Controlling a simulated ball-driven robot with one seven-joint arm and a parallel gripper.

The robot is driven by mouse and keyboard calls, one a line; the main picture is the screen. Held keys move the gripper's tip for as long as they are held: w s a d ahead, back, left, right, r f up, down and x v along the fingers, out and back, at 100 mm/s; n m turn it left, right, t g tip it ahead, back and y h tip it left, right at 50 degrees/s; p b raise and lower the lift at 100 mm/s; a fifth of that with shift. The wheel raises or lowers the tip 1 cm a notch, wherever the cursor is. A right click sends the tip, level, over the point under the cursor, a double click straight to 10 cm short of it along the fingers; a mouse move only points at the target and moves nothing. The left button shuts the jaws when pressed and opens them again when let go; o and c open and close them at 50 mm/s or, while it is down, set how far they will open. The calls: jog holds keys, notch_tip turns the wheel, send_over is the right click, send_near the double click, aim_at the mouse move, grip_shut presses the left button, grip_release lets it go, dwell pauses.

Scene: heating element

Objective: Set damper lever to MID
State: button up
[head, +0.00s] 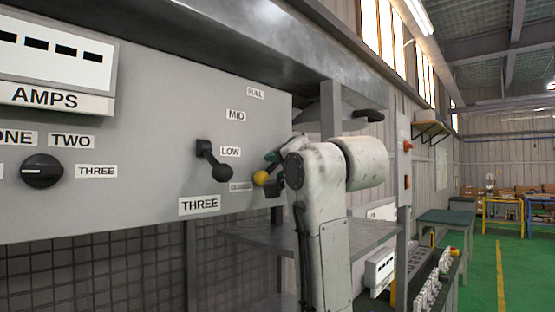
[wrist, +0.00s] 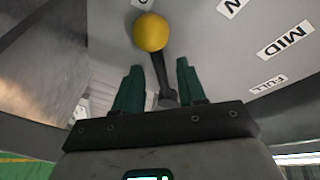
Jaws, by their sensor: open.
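The damper lever has a yellow ball knob (head: 261,178), which sits just right of the CLOSED label (head: 241,187) in the head view. In the wrist view the yellow knob (wrist: 151,32) lies just beyond my fingertips. Its dark lever arm (wrist: 161,75) runs back between my two green fingers. My gripper (wrist: 158,65) is open around the arm, with gaps showing beside it. In the head view my gripper (head: 272,157) is at the knob, partly hidden by my wrist. The MID label (head: 236,115) is higher on the panel; it also shows in the wrist view (wrist: 285,40).
A rotary knob (head: 42,171) is farther left. A grey shelf (head: 265,236) lies below, and a metal post (head: 331,112) stands right of the panel.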

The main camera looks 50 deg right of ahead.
jog(key=shift+w+d, duration=0.2)
jog(key=shift+w, duration=0.4)
jog(key=shift+c, duration=0.5)
grip_shut()
